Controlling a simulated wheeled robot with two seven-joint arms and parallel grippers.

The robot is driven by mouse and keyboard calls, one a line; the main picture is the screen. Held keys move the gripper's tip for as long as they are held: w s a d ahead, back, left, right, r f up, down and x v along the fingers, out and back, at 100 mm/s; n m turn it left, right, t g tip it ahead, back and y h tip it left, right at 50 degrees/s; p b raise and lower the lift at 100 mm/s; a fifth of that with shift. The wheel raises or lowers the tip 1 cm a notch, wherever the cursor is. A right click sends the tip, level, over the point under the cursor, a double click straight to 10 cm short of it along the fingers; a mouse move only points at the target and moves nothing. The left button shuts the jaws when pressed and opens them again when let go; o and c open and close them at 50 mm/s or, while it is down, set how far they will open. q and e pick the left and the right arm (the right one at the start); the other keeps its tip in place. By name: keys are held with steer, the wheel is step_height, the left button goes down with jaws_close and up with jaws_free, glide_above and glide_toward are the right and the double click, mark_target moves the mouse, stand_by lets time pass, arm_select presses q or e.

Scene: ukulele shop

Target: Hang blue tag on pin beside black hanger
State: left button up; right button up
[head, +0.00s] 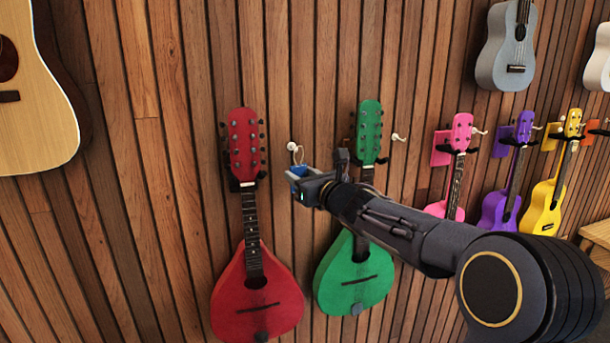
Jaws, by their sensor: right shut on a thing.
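The blue tag (299,171) is in the jaws of my right gripper (301,182), which is shut on it. Its pale string loop (299,156) rises above the tag, close to a white pin (292,146) on the wooden wall. I cannot tell whether the loop is around the pin or only in front of it. The pin sits between the red and green instruments. A black hanger (240,184) holds the neck of the red mandolin-like instrument (257,292), left of the pin. The green one's hanger is partly hidden by my right arm. My left gripper is out of view.
The green instrument (355,278) hangs behind my right gripper and forearm. Another white pin (398,137) is right of its head. Pink (461,133), purple (496,207) and yellow (546,208) ukuleles hang further right. A guitar (35,95) hangs upper left. The wall below it is bare.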

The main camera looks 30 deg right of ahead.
steer(key=shift+w+d+p, duration=0.15)
steer(key=shift+w+p, duration=0.45)
steer(key=shift+w, duration=0.2)
steer(key=shift+w+f+b, duration=0.2)
steer(key=shift+f+b, duration=0.15)
steer(key=shift+w+d+f+b, duration=0.2)
steer(key=shift+w+f+b, duration=0.1)
steer(key=shift+w+b, duration=0.25)
steer(key=shift+s, duration=0.1)
steer(key=o, duration=1)
